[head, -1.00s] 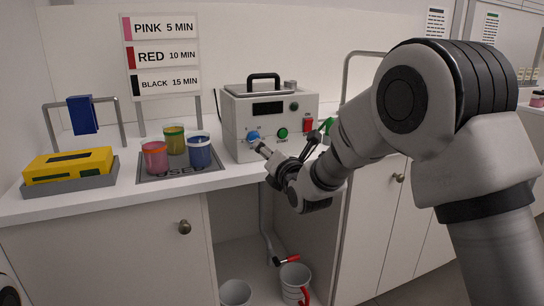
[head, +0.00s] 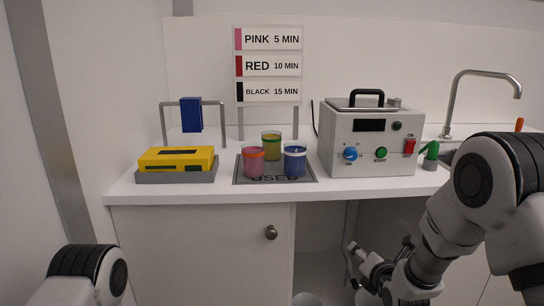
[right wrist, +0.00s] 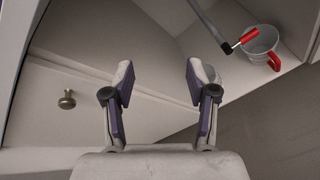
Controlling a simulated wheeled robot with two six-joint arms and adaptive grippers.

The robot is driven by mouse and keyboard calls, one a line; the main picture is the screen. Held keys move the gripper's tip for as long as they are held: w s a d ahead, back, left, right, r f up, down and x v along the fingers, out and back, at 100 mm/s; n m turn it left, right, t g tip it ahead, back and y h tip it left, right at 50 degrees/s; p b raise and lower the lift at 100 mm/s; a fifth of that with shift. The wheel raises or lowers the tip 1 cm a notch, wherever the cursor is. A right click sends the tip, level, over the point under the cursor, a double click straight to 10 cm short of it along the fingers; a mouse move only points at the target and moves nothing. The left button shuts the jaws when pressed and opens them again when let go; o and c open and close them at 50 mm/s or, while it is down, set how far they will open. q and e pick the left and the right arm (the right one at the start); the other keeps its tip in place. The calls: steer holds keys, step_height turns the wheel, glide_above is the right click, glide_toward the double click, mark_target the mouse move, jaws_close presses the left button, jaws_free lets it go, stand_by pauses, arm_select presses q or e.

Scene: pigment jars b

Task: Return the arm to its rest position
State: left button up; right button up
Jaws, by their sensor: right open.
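My right arm comes in from the lower right in the head view. Its gripper (head: 360,262) is low, below the front edge of the counter (head: 225,189) and in front of the open space under it. In the right wrist view the two fingers (right wrist: 160,82) are spread wide with nothing between them. A rounded dark and light joint of my left arm (head: 88,276) shows at the lower left of the head view, but its gripper is outside the picture.
The grey machine (head: 340,128), three jars on the USED mat (head: 241,179) and a yellow box (head: 177,158) stand on the counter. A cabinet knob (head: 271,232) faces me.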

steer(key=s+f+m+g, duration=0.1)
steer(key=s+f+g, duration=0.1)
steer(key=s+f, duration=0.35)
steer(key=s+f+m+g, duration=0.1)
steer(key=s+f+g, duration=0.15)
steer(key=f, duration=0.65)
steer(key=s+f+m+g, duration=0.3)
steer(key=s+f+m, duration=0.4)
steer(key=s, duration=0.6)
steer(key=s+f+m+g, duration=0.45)
steer(key=s+f, duration=0.45)
steer(key=s, duration=0.4)
steer(key=s+r+m+g, duration=0.1)
steer(key=s+m+g, duration=0.1)
steer(key=s+m, duration=0.9)
steer(key=w+r+m+p, duration=0.3)
steer(key=r+m+p, duration=0.1)
steer(key=r+p, duration=1.4)
steer(key=shift+w+d+r, duration=0.2)
steer(key=shift+d, duration=0.15)
